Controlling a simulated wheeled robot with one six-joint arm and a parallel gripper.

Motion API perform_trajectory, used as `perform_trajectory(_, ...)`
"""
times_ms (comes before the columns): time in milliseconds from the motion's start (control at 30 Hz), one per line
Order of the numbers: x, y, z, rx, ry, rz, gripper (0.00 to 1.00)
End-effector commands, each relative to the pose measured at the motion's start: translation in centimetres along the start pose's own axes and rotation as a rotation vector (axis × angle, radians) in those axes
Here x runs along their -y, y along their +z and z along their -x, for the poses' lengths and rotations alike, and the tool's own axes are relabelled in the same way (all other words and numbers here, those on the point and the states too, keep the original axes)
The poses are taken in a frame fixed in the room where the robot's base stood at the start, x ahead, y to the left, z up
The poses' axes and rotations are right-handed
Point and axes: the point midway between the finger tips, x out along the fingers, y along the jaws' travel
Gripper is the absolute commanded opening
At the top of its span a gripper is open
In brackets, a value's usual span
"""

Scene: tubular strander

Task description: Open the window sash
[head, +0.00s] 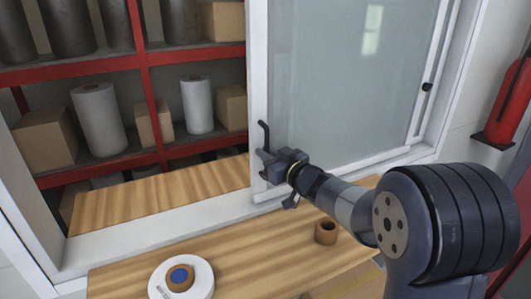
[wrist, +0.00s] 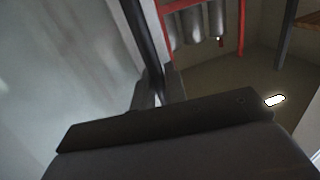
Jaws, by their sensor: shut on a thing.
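The window sash (head: 258,80) is a white-framed pane of greyish glass in the right part of the window in the head view. An upright black handle (head: 264,133) stands on its left stile; it also shows as a dark bar in the wrist view (wrist: 147,45). My gripper (head: 272,163) is shut on the lower part of this handle, with its fingers (wrist: 157,90) on either side of the bar. The fingers hide the part of the handle between them. Left of the sash the window is open, with a clear gap to the left jamb.
A wooden sill board (head: 255,245) runs below the window, holding a tape roll (head: 326,232) and a white disc (head: 197,283) with a brown roll on it. Red shelves (head: 148,85) with boxes and rolls stand beyond the opening. A red extinguisher (head: 505,105) is at right.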

Motion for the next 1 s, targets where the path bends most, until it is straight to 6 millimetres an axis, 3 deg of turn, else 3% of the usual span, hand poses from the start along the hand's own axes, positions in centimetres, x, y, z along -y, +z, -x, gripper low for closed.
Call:
perform_trajectory(233, -0.1, 0.0, 0.0, 0.001, 0.001, 0.001, 0.00)
perform_trajectory(267, -0.1, 0.0, 0.0, 0.001, 0.001, 0.001, 0.14)
perform_trajectory(467, 0.0, 0.0, 0.0, 0.001, 0.001, 0.001, 0.29)
perform_trajectory(767, -0.1, 0.0, 0.4, 0.000, 0.001, 0.001, 0.29)
perform_trajectory(1000, -0.2, 0.1, 4.0, -0.001, 0.004, 0.001, 0.29)
